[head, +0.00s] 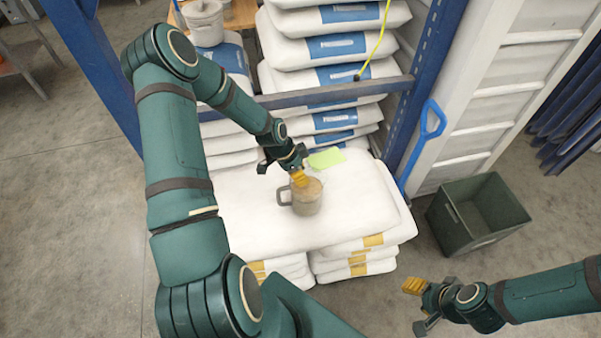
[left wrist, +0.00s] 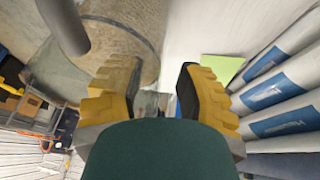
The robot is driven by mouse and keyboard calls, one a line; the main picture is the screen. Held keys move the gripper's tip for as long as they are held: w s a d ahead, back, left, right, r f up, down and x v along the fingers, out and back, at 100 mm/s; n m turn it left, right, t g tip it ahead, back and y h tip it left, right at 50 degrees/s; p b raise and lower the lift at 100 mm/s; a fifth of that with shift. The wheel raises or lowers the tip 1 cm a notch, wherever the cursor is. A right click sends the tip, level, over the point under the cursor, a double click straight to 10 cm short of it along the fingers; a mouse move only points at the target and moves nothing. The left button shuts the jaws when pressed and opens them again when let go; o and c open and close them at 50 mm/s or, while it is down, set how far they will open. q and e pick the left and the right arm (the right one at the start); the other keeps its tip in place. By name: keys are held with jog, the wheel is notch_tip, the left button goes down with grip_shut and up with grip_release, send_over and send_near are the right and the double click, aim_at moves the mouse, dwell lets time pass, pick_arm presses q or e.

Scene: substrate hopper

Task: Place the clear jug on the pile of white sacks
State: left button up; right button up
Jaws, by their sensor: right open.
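The clear jug (head: 308,198), with a handle on its left and brownish contents, appears to stand upright on the top sack of the pile of white sacks (head: 365,205). My left gripper (head: 283,172) is just behind the jug, its yellow fingertip close to the rim. In the left wrist view the fingers (left wrist: 155,92) are spread with a gap between them. The jug (left wrist: 125,25) fills the upper left there, beside one finger; whether they touch I cannot tell. My right gripper (head: 419,307) is open and empty over the floor at the lower right.
A light green sheet (head: 326,158) lies on the sacks behind the jug. A blue rack with a crossbar (head: 340,93) and stacked sacks (head: 335,47) stands behind. A dark green bin (head: 455,225) and a blue-handled tool (head: 423,135) are at the right.

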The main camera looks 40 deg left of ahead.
pick_arm(q)
jog(key=p+v, duration=0.3)
jog(key=v, duration=0.9)
jog(key=s+d+f+n+h, duration=0.1)
jog(key=d+f+n, duration=0.1)
jog(key=d, duration=0.6)
jog(key=d+f+n, duration=0.2)
jog(key=d, duration=0.6)
jog(key=s+d+f+n+g, duration=0.1)
jog(key=s+d+f+n, duration=0.2)
jog(key=s+d, duration=0.7)
jog(key=shift+d+n+y, duration=0.4)
jog(key=shift+d+n, duration=0.65)
jog(key=shift+n, duration=0.35)
